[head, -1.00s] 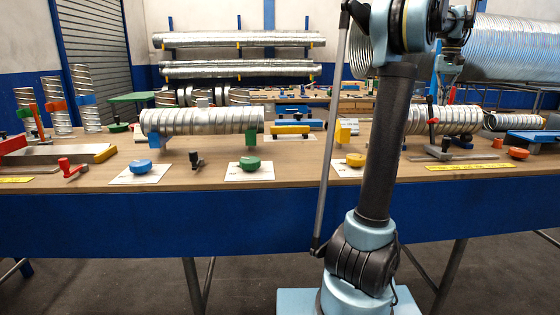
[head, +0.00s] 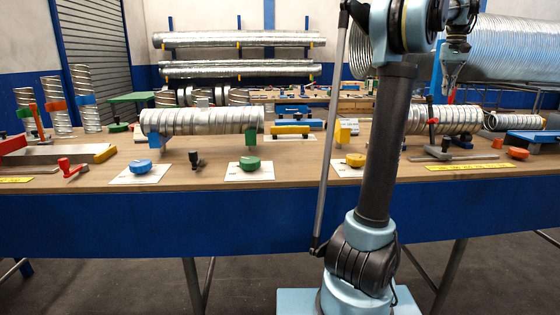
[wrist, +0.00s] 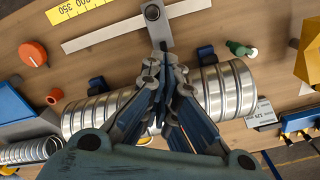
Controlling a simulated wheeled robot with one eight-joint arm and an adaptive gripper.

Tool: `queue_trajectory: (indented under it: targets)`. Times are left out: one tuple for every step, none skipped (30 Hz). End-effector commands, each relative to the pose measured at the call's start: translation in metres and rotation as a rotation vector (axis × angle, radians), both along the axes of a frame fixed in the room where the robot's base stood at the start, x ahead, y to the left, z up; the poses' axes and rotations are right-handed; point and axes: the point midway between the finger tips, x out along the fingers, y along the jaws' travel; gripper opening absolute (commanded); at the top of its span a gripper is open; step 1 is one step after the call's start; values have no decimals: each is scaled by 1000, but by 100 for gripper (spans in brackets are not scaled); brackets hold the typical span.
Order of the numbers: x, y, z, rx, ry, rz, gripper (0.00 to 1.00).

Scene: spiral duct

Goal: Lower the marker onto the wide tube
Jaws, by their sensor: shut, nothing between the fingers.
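The wide tube (head: 455,117), a ribbed silver duct, lies horizontally on the right of the bench. It also crosses the wrist view (wrist: 225,90), its middle hidden by my fingers. The marker (head: 433,121) shows as a small red and dark piece by the tube's left part, above a grey stand with a black knob (head: 446,143). In the wrist view that stand (wrist: 152,13) is just beyond my fingertips. My gripper (wrist: 165,68) is shut and empty, pointing down over the tube. I cannot tell whether it touches the marker.
A flat metal rail (wrist: 100,35) and a yellow scale (wrist: 75,9) lie beside the tube. An orange knob (head: 517,153) stands on the right. Blue supports (wrist: 97,85) hold the tube. A narrower tube (head: 513,121) is farther right. My arm hides some of the bench.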

Motion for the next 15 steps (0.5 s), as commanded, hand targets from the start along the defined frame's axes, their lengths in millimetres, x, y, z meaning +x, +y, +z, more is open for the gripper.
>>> queue_trajectory:
  targets:
    - [0,0,4,0,0,0,0]
    - [0,0,7,0,0,0,0]
    - [0,0,10,0,0,0,0]
    - [0,0,12,0,0,0,0]
    - [0,0,15,0,0,0,0]
    - [0,0,18,0,0,0,0]
    - [0,0,20,0,0,0,0]
    - [0,0,23,0,0,0,0]
    - [0,0,26,0,0,0,0]
    - [0,0,28,0,0,0,0]
    - [0,0,31,0,0,0,0]
    - [0,0,34,0,0,0,0]
    - [0,0,37,0,0,0,0]
    - [0,0,39,0,0,0,0]
    - [0,0,42,0,0,0,0]
